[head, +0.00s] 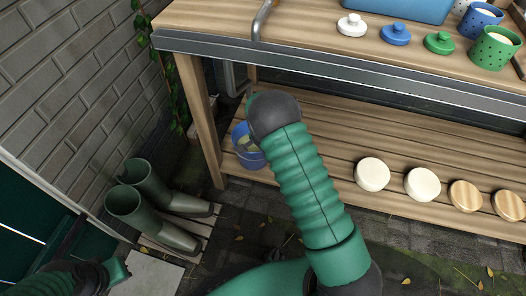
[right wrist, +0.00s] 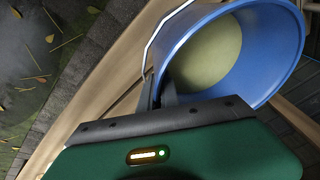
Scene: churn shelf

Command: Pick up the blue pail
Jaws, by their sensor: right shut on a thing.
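The blue pail (head: 250,160) is at the left end of the lower shelf (head: 320,150), partly hidden behind my right arm. In the right wrist view the pail (right wrist: 285,40) fills the upper right, its mouth facing the camera, with a pale inside and a thin white handle along its left side. My right gripper (right wrist: 165,88) is shut on the pail at its near edge; whether on rim or handle is not clear. My left gripper (head: 112,271) is at the lower left, away from the pail; its jaws are not clear.
Green boots (head: 150,190) stand on a slatted rack left of the shelf.

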